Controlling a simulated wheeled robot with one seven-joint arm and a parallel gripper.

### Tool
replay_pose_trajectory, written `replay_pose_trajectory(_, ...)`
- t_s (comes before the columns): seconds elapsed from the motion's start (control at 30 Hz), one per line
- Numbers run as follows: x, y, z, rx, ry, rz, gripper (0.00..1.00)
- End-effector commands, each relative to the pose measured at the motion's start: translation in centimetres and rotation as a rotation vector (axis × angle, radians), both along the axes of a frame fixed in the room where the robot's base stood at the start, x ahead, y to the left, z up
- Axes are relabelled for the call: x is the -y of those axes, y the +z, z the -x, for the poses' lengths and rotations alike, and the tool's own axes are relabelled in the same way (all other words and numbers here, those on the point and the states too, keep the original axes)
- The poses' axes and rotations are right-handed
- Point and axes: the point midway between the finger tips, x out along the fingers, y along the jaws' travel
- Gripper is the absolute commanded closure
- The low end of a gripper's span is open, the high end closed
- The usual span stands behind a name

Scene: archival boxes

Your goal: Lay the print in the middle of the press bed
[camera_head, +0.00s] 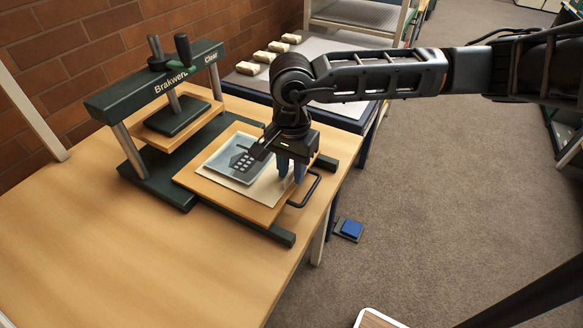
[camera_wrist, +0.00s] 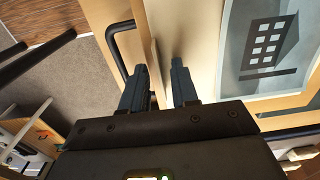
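The press bed (camera_head: 222,190) is a wooden board pulled out on dark rails in front of the press. The print (camera_head: 228,160), a grey-blue picture of a building with pale margins, lies flat on it. In the wrist view the print (camera_wrist: 262,45) is at the upper right, apart from the fingers.
The dark green press (camera_head: 150,92) stands behind the bed, its platen (camera_head: 178,116) raised. Several pale blocks (camera_head: 270,56) sit on the grey table beyond. A blue object (camera_head: 350,229) is on the floor. The front of the wooden table (camera_head: 150,260) is clear.

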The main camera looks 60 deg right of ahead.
Motion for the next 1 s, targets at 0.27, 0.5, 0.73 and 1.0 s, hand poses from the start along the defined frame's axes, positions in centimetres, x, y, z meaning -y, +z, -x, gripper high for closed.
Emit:
replay_pose_trajectory(0.27,0.1,3.6,0.0,0.002,0.002,0.005,0.71)
replay_pose_trajectory(0.5,0.1,8.6,0.0,0.002,0.002,0.004,0.71)
replay_pose_trajectory(0.73,0.1,11.6,0.0,0.001,0.001,0.002,0.71)
replay_pose_trajectory(1.0,-0.1,12.3,0.0,0.0,0.0,-0.002,0.71)
